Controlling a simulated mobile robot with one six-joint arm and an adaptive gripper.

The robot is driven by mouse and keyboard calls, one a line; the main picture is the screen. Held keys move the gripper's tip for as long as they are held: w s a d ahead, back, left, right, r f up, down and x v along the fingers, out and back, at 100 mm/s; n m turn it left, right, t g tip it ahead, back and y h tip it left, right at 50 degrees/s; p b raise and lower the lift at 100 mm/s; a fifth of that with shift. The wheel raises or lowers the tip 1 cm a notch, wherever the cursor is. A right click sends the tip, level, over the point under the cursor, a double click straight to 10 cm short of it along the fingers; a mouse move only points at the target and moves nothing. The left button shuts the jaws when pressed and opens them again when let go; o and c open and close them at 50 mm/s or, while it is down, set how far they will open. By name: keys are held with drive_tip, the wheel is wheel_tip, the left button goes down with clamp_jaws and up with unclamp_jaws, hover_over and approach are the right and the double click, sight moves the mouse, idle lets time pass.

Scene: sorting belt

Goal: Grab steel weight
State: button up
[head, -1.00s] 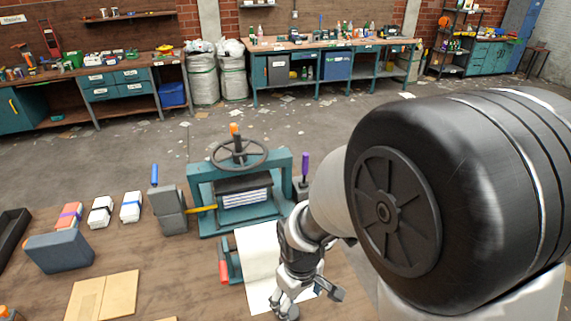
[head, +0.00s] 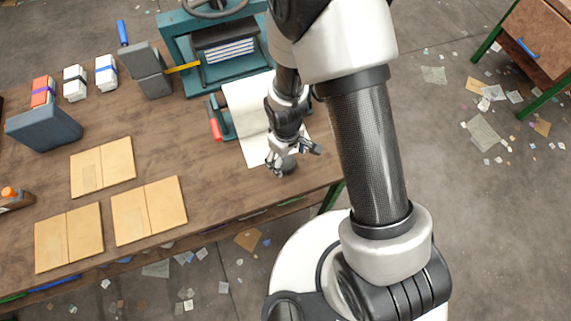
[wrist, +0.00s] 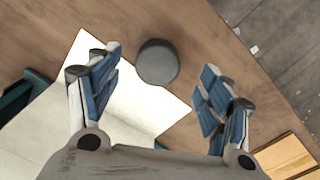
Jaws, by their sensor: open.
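The steel weight is a dark grey round disc (wrist: 157,62) in the wrist view, lying at the edge of a white sheet on the wooden table. It also shows in the head view (head: 284,166), partly hidden behind my gripper. My gripper (wrist: 160,90) is open, with its blue-padded fingers spread wide on either side. The weight lies between and just beyond the fingertips, and I see no finger touching it. In the head view my gripper (head: 293,150) points down over the weight near the table's front right part.
Tan folders (head: 148,210), a dark blue-grey box (head: 44,127) and small wrapped bundles (head: 75,84) are to the left. Bare table lies left of the weight.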

sight(286, 162)
drive_tip(key=shift+w+a+f+b, duration=0.15)
drive_tip(key=shift+f+b, duration=0.45)
drive_tip(key=shift+f, duration=0.8)
drive_tip(key=shift+w+f+b, duration=0.2)
drive_tip(key=shift+f+b, duration=0.35)
drive_tip(key=shift+f, duration=0.8)
drive_tip(key=shift+r, duration=0.1)
drive_tip(key=shift+c, duration=0.3)
drive_tip(key=c, duration=1.6)
